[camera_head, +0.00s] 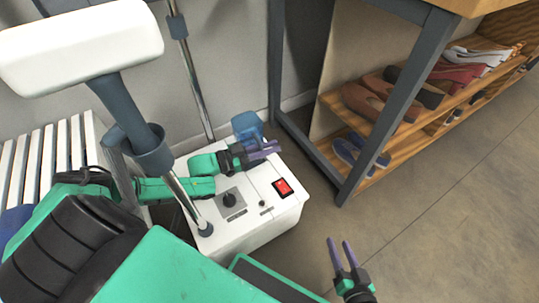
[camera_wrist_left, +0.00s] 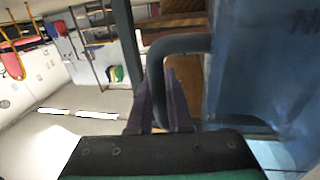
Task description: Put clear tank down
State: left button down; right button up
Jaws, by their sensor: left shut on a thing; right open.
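The clear tank (camera_head: 248,126) is a bluish see-through container at the back edge of the white machine base (camera_head: 273,218). My left gripper (camera_head: 272,147) is shut on its handle. In the left wrist view the tank (camera_wrist_left: 262,70) fills the right side, and its looped handle (camera_wrist_left: 180,43) runs between the fingers of my left gripper (camera_wrist_left: 165,95). The tank's lower part is hidden behind the gripper, so I cannot tell whether it touches the base. My right gripper (camera_head: 341,254) is open and empty above the floor at the lower right.
The base has a red switch (camera_head: 283,187), a black knob (camera_head: 229,199) and a chrome pole. A white slatted bench (camera_head: 48,148) stands left. A dark-framed table with wooden shoe shelves (camera_head: 366,178) stands right. The floor (camera_head: 443,235) at lower right is clear.

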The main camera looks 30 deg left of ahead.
pick_arm(q)
jog(key=shift+f+b, duration=0.5)
jog(key=shift+f, duration=0.9)
pick_arm(e)
jog(key=shift+f, duration=1.1)
pick_arm(q)
jog(key=c, duration=0.8)
grip_release()
jog(key=shift+f, duration=0.1)
jog(key=shift+c, duration=0.2)
pick_arm(e)
jog(key=shift+r, duration=0.1)
pick_arm(q)
jog(key=r+p+v, duration=0.1)
jog(key=p+v, duration=0.2)
jog(key=v, duration=0.4)
jog(key=shift+s+a, duration=0.15)
jog(key=shift+a, duration=0.05)
pick_arm(e)
notch_tip(320, 180, up, 4)
jog(key=shift+w+d+f, duration=0.1)
jog(key=shift+f, duration=0.1)
